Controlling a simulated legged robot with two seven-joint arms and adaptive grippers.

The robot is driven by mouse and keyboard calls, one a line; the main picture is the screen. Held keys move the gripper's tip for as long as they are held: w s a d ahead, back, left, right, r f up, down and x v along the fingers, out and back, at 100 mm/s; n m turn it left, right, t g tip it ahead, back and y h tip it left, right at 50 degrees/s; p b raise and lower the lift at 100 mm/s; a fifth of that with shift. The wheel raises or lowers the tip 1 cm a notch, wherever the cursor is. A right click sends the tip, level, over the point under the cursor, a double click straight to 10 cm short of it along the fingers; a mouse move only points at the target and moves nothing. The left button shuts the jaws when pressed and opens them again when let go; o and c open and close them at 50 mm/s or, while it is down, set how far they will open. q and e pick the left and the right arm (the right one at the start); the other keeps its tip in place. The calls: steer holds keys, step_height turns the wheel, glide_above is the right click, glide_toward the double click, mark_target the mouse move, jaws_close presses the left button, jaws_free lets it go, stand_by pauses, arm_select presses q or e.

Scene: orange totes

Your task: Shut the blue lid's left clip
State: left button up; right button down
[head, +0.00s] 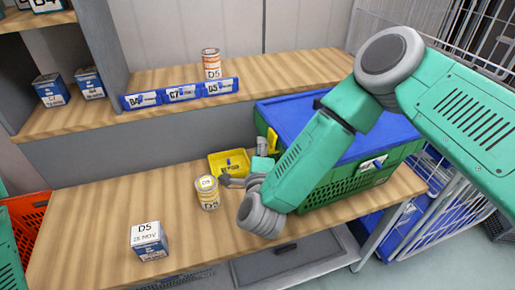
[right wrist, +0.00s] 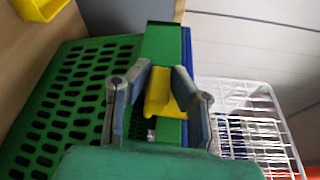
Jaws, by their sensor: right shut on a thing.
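The blue lid (head: 300,120) lies on a green crate (head: 335,190) at the right of the workbench. Its left clip, a yellow one (head: 272,139), shows at the crate's left end. In the right wrist view the yellow clip (right wrist: 160,95) sits between the grey fingers of my right gripper (right wrist: 162,80). The right gripper (head: 262,148) is shut on this clip. I cannot tell whether the clip is latched. A label (head: 373,164) is on the crate's front. My left gripper is out of view.
A yellow bin (head: 229,158) and a D5 can (head: 207,193) stand close left of my right wrist. A D5 box (head: 149,241) is farther left. The bench's front left is mostly clear. An orange can (head: 211,65) stands on the raised shelf behind blue label holders (head: 181,93).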

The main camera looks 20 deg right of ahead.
steer(key=shift+d+f+n+t, duration=0.3)
steer(key=shift+f+n, duration=0.1)
steer(key=shift+n, duration=0.5)
steer(key=c, duration=1.4)
jaws_free()
steer(key=shift+c, duration=0.2)
steer(key=shift+w, duration=0.1)
steer(key=shift+s, duration=0.2)
steer(key=v, duration=1.1)
steer(key=shift+s+a, duration=0.25)
